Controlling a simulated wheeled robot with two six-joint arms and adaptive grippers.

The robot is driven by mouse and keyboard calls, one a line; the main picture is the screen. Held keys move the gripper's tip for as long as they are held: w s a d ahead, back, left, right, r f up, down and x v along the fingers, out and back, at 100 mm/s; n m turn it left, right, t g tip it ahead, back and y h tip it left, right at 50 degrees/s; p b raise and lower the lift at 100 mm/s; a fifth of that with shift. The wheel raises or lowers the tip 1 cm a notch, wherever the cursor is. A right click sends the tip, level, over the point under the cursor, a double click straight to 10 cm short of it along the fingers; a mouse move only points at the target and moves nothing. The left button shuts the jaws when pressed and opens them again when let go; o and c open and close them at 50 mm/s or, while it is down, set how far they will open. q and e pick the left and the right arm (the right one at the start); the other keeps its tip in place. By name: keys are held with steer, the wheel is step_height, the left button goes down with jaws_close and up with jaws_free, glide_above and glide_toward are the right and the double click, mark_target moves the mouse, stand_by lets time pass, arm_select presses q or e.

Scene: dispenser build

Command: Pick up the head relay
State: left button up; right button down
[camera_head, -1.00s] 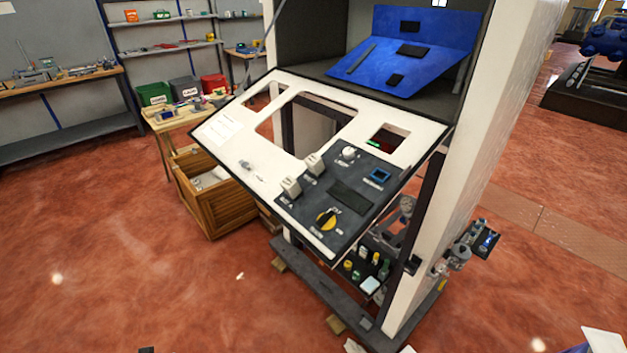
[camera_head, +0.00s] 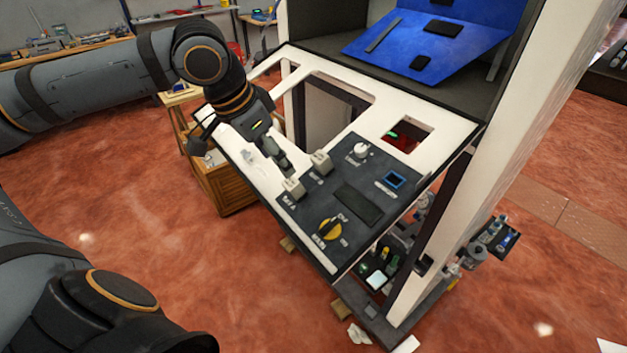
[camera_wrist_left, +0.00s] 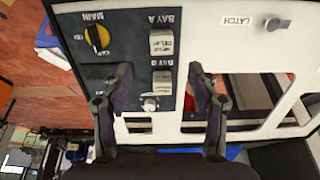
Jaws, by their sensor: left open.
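Two small white relay blocks stand on the dark part of the sloped panel (camera_head: 352,225). One is at BAY A (camera_head: 293,188), and the other is farther up the panel (camera_head: 320,162). In the left wrist view they are the BAY A block (camera_wrist_left: 161,42) and the second block (camera_wrist_left: 162,82). Their printed labels are too small to tell which is the head relay. My left gripper (camera_head: 283,164) is open and empty above the panel, close to both blocks. In the wrist view its fingertips (camera_wrist_left: 161,78) lie either side of the second block; contact cannot be told.
A yellow knob (camera_head: 329,229), a white knob (camera_head: 361,150) and a blue-framed socket (camera_head: 394,179) sit on the same panel. A LATCH knob (camera_wrist_left: 277,24) is on its white part. A blue sloped board (camera_head: 430,45) is above. A wooden crate (camera_head: 229,188) stands behind.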

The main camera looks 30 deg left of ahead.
mark_target(292, 181)
arm_select(q)
steer(key=p+x, duration=0.1)
steer(key=x, duration=0.4)
steer(key=shift+a+r, duration=0.1)
steer(key=shift+a, duration=0.05)
steer(key=shift+w+f, duration=0.15)
steer(key=shift+f, duration=0.05)
steer(key=shift+f+p, duration=0.45)
steer(key=shift+p, duration=0.2)
steer(key=x, duration=0.3)
steer(key=shift+w+f, duration=0.25)
steer(key=shift+w+d+f, duration=0.25)
steer(key=shift+d+f, duration=0.1)
steer(key=shift+s+a, duration=0.15)
steer(key=shift+c, duration=0.9)
steer(key=c, duration=1)
steer(key=shift+r, duration=0.1)
